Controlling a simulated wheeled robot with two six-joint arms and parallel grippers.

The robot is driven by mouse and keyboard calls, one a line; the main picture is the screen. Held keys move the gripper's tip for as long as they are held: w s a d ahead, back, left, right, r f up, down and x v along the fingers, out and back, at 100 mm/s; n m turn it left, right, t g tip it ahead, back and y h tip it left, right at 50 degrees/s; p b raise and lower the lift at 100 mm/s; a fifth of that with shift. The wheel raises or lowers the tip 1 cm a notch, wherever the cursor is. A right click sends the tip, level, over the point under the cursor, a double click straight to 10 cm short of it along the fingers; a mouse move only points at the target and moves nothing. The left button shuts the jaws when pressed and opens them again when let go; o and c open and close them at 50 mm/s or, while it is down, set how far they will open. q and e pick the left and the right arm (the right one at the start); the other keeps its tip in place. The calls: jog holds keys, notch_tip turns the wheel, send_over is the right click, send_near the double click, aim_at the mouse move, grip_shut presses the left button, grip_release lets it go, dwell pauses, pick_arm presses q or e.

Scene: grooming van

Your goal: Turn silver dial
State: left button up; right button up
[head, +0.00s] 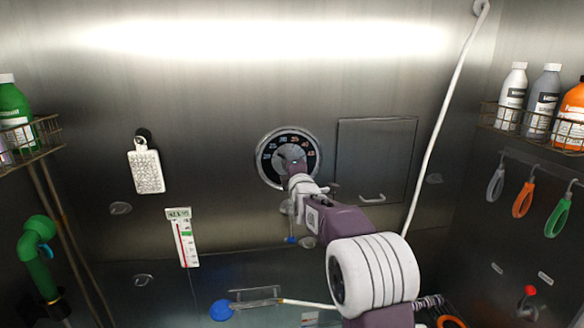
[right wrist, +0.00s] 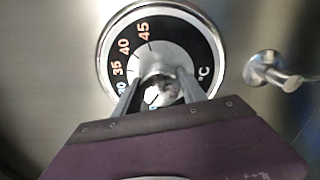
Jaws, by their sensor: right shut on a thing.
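The silver dial (head: 261,170) is set in the steel back wall, near the middle of the head view. It has a silver rim and a black ring with numbers. In the right wrist view the dial (right wrist: 104,62) fills the top middle, with 35, 40, 45 and °C readable. My right gripper (head: 296,164) reaches the dial's centre. In the right wrist view its two fingers (right wrist: 158,95) are shut on the dial's silver centre knob. The lower part of the dial is hidden behind the gripper. My left gripper is not in view.
A square panel (head: 375,150) with a handle is right of the dial. A metal peg (right wrist: 275,75) sticks out close beside the dial. Bottle racks (head: 30,125) flank both sides. A white hose (head: 445,110) runs down the right.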

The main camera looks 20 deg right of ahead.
jog(key=shift+f+n, duration=0.2)
jog(key=shift+n, duration=1.8)
jog(key=o, duration=1.4)
jog(key=shift+c, duration=0.2)
jog(key=shift+a+r, duration=0.1)
jog(key=shift+s+b, duration=0.2)
jog(key=shift+b, duration=0.2)
jog(key=b+v, duration=0.4)
jog(key=v, duration=0.4)
jog(key=shift+s, duration=0.35)
